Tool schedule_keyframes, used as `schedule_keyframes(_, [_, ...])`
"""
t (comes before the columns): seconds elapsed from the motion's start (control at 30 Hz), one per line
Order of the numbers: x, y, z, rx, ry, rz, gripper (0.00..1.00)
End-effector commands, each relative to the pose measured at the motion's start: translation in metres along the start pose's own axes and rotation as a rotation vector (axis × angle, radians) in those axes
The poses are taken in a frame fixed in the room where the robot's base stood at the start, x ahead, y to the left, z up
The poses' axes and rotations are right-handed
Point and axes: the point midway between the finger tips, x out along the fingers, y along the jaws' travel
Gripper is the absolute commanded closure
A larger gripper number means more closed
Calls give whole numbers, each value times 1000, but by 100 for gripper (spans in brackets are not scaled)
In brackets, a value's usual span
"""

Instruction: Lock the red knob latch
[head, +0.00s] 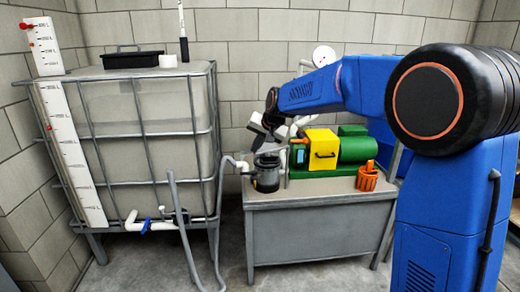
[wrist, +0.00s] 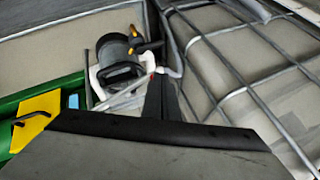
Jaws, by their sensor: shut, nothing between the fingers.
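My gripper (head: 264,142) is above the housing in the head view. Its dark fingers (wrist: 161,98) are together and empty in the wrist view, pointing toward the housing. I cannot tell whether they touch it. The latch's state is too small to make out.
A green pump with a yellow cover (head: 322,149) sits right of the housing. An orange container (head: 367,178) stands at the bench's (head: 310,188) front right. The caged tank (head: 150,150) stands close on the left. Grey hoses (head: 180,235) run between tank and bench.

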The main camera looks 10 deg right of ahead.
Motion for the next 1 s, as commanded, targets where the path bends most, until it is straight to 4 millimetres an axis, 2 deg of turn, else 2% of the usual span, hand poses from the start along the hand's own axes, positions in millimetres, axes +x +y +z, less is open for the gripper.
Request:
schedule_keyframes(0.37, [17,-16,-15,110,59,59,100])
schedule_keyframes(1.0, [41,-34,-43,108,58,57,100])
